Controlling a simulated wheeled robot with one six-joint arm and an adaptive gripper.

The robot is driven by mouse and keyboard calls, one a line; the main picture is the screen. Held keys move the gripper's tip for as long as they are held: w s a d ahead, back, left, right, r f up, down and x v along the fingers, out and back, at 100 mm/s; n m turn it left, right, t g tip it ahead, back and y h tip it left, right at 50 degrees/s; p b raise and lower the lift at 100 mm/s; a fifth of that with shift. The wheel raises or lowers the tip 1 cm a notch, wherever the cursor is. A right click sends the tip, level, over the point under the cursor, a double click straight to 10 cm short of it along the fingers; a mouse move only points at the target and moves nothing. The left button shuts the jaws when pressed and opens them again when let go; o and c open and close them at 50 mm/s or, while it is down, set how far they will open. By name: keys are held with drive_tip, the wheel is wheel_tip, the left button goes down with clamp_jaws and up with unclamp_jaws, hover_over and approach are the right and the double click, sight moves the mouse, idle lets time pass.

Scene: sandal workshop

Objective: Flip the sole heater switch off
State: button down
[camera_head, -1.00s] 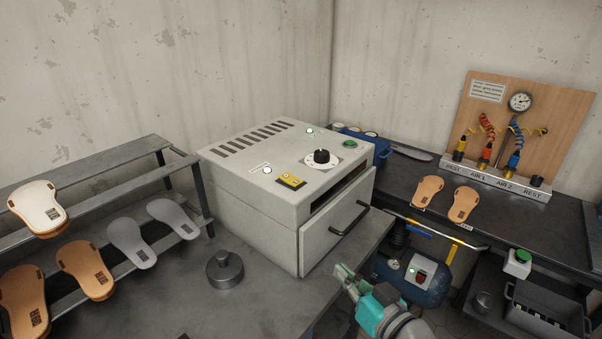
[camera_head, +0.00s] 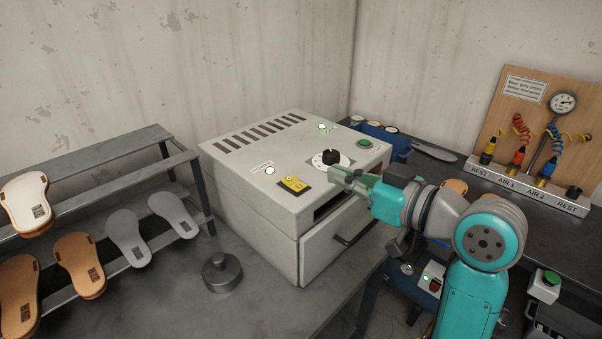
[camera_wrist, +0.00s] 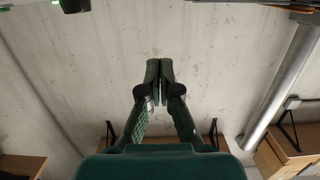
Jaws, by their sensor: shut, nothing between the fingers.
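The sole heater (camera_head: 255,200) is a light grey metal box on the bench in the head view. Its yellow-framed switch (camera_head: 294,185) is on the top panel near the front edge; which way its rocker is tipped is too small to tell. A black dial (camera_head: 330,157) sits right of the switch, and a green light (camera_head: 322,127) glows behind it. My gripper (camera_head: 336,174) is shut and empty, held over the front right of the heater, right of the switch and apart from it. In the wrist view my gripper (camera_wrist: 159,64) shows its fingertips together against the wall.
A rack of soles (camera_head: 90,265) stands left of the heater. A round metal weight (camera_head: 221,272) sits on the bench before it. The heater's front drawer handle (camera_head: 356,230) is below my arm. An air-line board (camera_head: 540,125) stands at the right.

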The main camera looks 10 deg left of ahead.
idle(0.3)
hover_over(297, 184)
drive_tip(key=d, duration=0.1)
drive_tip(key=shift+s+d+f, duration=0.1)
drive_tip(key=shift+s+f, duration=0.3)
drive_tip(key=shift+f, duration=0.15)
drive_tip(key=f, duration=0.3)
drive_tip(key=shift+w+a, duration=0.35)
drive_tip(key=shift+a, duration=0.05)
drive_tip(key=shift+f, duration=0.55)
drive_tip(key=shift+w+a+f, duration=0.1)
drive_tip(key=shift+a+f, duration=0.05)
drive_tip(key=shift+f, duration=0.2)
drive_tip(key=shift+r, duration=0.1)
